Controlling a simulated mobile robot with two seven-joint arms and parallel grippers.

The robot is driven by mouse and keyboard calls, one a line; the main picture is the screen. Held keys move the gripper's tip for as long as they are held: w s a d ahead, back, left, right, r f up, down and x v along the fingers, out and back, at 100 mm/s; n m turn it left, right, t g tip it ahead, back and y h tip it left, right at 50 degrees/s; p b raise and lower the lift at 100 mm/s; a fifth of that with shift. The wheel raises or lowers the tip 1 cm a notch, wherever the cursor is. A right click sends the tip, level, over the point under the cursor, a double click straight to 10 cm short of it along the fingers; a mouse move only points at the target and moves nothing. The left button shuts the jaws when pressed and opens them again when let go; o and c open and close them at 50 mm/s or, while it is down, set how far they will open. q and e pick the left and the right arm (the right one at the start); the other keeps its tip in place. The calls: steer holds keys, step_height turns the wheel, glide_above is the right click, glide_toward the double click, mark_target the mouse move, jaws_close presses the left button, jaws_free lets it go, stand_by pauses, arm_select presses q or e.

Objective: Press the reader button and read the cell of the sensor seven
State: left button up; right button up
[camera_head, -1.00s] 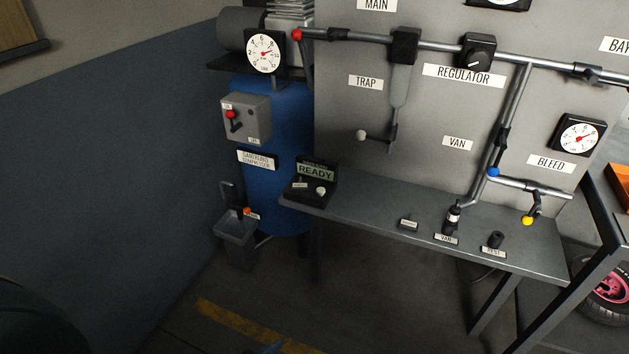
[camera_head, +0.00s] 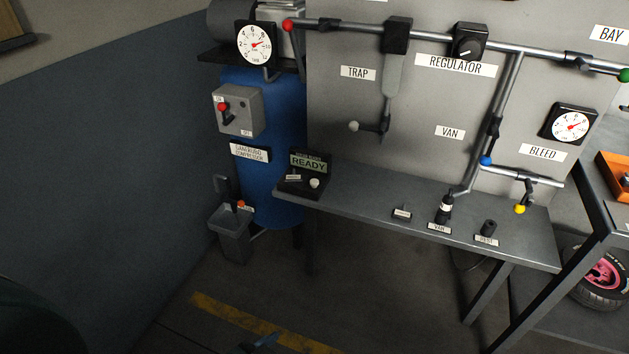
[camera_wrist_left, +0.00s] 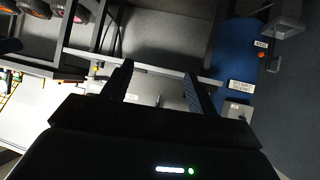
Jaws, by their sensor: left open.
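The reader (camera_head: 308,166) is a black box at the left end of the grey bench, and its display says READY. A round pale button (camera_head: 314,183) is on its front. A small dark piece with a white label (camera_head: 293,177) sits beside the button; its lettering is too small to read. A similar labelled piece (camera_head: 402,212) lies on the bench, also unreadable. My left gripper (camera_wrist_left: 158,82) is open and empty in the left wrist view, its fingers apart. In the head view only a small bluish bit shows at the bottom edge, possibly part of it. My right gripper is not in view.
The bench (camera_head: 350,203) also bears a dark bottle-like part (camera_head: 446,207) and a black stub (camera_head: 488,228). Behind it is a panel with pipes and coloured valve handles. A blue compressor tank (camera_head: 260,185) stands left. The floor in front is clear.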

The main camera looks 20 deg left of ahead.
arm_select(q)
jaws_close()
stand_by(0.4)
steer(key=shift+w, duration=0.1)
stand_by(1.0)
